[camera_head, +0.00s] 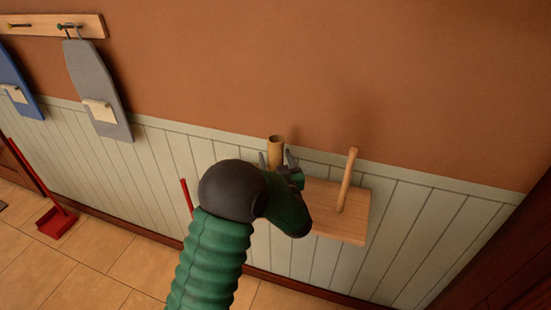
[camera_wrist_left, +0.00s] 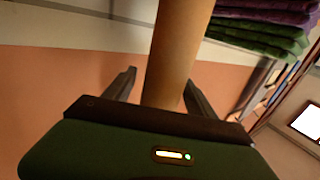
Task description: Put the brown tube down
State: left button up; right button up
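The brown tube (camera_head: 276,146) stands upright behind my left gripper in the head view. It also rises between the fingers in the left wrist view (camera_wrist_left: 176,50). My left gripper (camera_head: 277,160) has one finger on each side of the tube. In the wrist view (camera_wrist_left: 160,82) a clear gap shows between the left finger and the tube; the right finger is close to it, so the gripper looks open around it. The tube's lower end is hidden by my gripper and arm, so I cannot tell what it rests on. My right gripper is in neither view.
A wooden wall shelf (camera_head: 352,226) with a tilted wooden peg (camera_head: 347,180) is right of my gripper. A grey board (camera_head: 95,85) and a blue board (camera_head: 14,85) hang at the left. A red dustpan (camera_head: 57,222) is on the floor. Folded cloths (camera_wrist_left: 262,32) show in the wrist view.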

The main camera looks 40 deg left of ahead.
pick_arm(q)
jog(key=v, duration=1.2)
jog(key=w+d+f+m+h, duration=0.1)
jog(key=d+h, duration=0.1)
jog(key=d+f+m+h, duration=0.1)
jog(key=d+f+h, duration=0.1)
jog(key=h, duration=0.1)
jog(key=w+d+f+m+h+b, duration=0.1)
jog(key=d+h, duration=0.1)
jog(key=shift+w+d+f+m+t+h, duration=0.2)
jog(key=shift+w+f+m+t+h, duration=0.1)
jog(key=shift+f, duration=0.05)
jog(key=s+d+f+m+g+h, duration=0.55)
jog(key=s+d+f, duration=0.2)
jog(key=s, duration=0.35)
jog(key=s+a+f+g, duration=0.1)
jog(key=s+g, duration=0.3)
jog(key=s, duration=0.6)
jog(key=shift+a+f+g, duration=0.35)
jog(key=shift+f, duration=0.15)
jog(key=shift+w, duration=0.1)
